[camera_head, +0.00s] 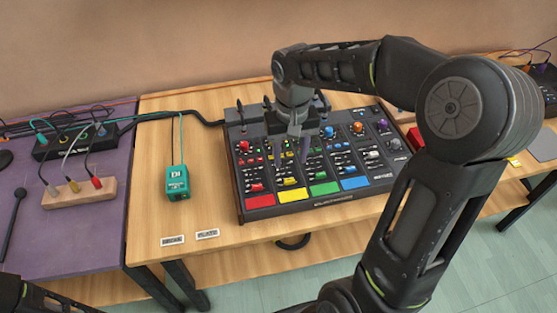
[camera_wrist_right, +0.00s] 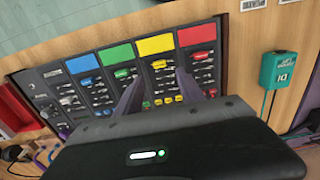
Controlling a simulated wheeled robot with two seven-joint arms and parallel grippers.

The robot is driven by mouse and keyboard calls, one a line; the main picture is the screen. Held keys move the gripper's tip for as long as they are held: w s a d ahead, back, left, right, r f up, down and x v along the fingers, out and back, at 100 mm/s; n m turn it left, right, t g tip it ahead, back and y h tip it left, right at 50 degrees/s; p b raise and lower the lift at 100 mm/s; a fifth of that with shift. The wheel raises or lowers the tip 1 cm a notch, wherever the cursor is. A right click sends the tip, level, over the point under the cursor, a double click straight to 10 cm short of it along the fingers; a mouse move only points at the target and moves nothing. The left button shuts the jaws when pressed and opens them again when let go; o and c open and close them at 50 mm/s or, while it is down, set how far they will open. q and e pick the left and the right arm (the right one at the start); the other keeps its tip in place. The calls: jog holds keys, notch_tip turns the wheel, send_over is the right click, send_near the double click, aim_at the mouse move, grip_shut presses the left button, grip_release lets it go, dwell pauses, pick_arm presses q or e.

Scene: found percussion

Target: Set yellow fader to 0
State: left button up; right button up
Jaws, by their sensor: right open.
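The mixer (camera_head: 237,193) is a dark console on the wooden table, with red, yellow, green and blue columns. The yellow fader (camera_head: 289,181) has a small yellow cap near the front end of its column, just behind the yellow pad (camera_head: 292,195). In the right wrist view the yellow fader (camera_wrist_right: 158,64) shows between my finger tips, close to the yellow pad (camera_wrist_right: 155,46). My right gripper (camera_head: 291,156) points down over the yellow column; its open fingers (camera_wrist_right: 160,78) straddle that column with nothing between them. I cannot tell whether they touch the panel. My left gripper is out of view.
A teal DI box (camera_head: 177,183) stands left of the mixer, with a cable running back. Two small labels (camera_head: 207,234) lie near the front edge. Red and green fader caps (camera_head: 257,187) sit in adjacent columns. Bare table lies between the DI box and mixer.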

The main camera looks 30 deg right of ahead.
aim_at(289, 180)
jog(key=shift+w, duration=0.15)
jog(key=shift+s+r, duration=0.1)
jog(key=shift+s, duration=0.15)
jog(key=shift+f+p, duration=0.35)
jog(key=shift+f, duration=3.6)
jog(key=shift+c, duration=0.2)
grip_shut()
jog(key=shift+w, duration=0.1)
